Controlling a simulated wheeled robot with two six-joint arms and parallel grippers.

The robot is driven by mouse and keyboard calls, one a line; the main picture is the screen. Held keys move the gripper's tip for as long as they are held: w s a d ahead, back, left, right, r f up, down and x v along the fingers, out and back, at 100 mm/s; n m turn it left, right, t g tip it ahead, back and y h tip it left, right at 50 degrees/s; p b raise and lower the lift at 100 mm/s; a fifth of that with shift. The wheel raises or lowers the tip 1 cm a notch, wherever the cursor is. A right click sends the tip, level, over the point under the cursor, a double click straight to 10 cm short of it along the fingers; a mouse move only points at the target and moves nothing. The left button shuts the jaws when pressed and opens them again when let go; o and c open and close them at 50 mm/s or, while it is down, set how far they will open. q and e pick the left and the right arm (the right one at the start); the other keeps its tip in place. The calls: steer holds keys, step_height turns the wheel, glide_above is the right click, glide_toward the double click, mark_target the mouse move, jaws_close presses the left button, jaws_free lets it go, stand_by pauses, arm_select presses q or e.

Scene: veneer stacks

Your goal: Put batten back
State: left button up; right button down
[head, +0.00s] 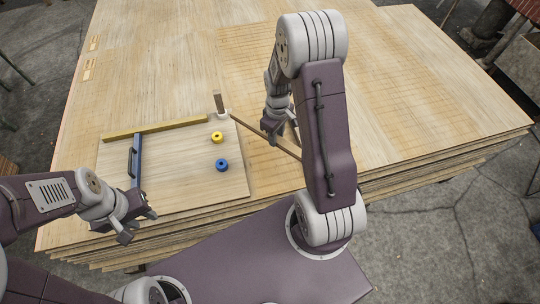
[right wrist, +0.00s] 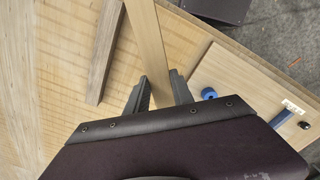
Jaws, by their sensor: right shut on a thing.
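My right gripper (head: 274,138) is shut on a slim wooden batten (head: 252,132), seen edge-on and dark in the head view. In the right wrist view the right gripper (right wrist: 158,88) grips the batten (right wrist: 148,42), which looks pale tan and runs up out of the picture. My arm hides its right end in the head view. An olive-yellow batten (head: 155,128) lies along the far edge of a thin pale panel (head: 190,185). My left gripper (head: 140,227) is open and empty by the stack's front edge.
A blue bar with a dark handle (head: 136,160), a yellow ring (head: 217,137) and a blue ring (head: 222,165) lie on the panel. A short brown stick (head: 219,103) stands by a white piece. A grey-brown strip (right wrist: 104,55) lies left of the held batten. The far veneer is mostly clear.

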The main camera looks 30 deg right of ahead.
steer(key=s+d+f+m+b, duration=0.35)
steer(key=s+d+f, duration=0.25)
steer(key=d+f, duration=0.25)
glide_above(276, 159)
steer(key=shift+n, duration=0.25)
step_height(276, 159, down, 8)
steer(key=shift+w+r+b, duration=0.15)
steer(key=shift+b, duration=0.3)
step_height(276, 159, down, 4)
steer(key=shift+f, duration=0.1)
steer(key=c, duration=1.1)
jaws_free()
